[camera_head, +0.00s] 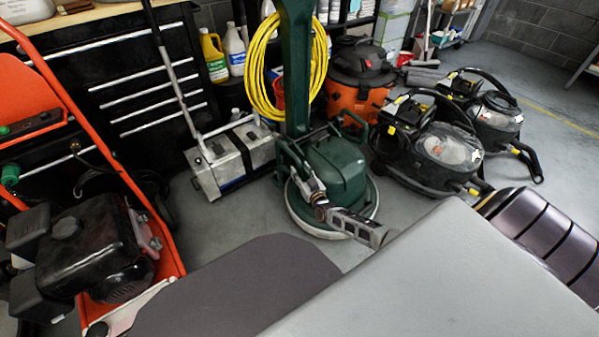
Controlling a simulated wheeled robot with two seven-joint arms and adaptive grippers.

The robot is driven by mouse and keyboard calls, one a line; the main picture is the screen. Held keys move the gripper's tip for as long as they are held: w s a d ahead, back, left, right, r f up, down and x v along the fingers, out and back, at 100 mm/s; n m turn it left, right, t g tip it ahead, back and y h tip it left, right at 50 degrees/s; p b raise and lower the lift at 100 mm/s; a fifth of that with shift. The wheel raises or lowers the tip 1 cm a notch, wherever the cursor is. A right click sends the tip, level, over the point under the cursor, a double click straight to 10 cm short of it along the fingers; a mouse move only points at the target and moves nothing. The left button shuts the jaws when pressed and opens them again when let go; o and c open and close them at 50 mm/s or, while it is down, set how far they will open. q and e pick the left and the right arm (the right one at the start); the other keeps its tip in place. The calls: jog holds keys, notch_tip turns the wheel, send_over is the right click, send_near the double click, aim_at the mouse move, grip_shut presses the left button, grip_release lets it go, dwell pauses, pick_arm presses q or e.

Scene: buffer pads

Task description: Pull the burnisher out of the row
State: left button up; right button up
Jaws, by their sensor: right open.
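The green floor machine, which looks like the burnisher (335,170), stands on the floor in the middle of the view. It has a round base with a pale rim, a tall green column and a coiled yellow cable hung on the column. My right gripper (301,168) is over the front left of its green housing, close to a dark bar handle there. It is open. I cannot tell whether its fingers touch the handle or are around it. My left gripper is out of view.
A grey box-shaped machine (232,158) with a long handle stands left of the burnisher. An orange and black vacuum (358,82) is behind it, two black-grey machines (432,145) to its right. An orange-framed machine (85,245) fills the left. Open floor (550,130) lies far right.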

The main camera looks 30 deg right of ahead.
jog(key=shift+w+d, duration=0.15)
jog(key=shift+w, duration=0.65)
grip_shut()
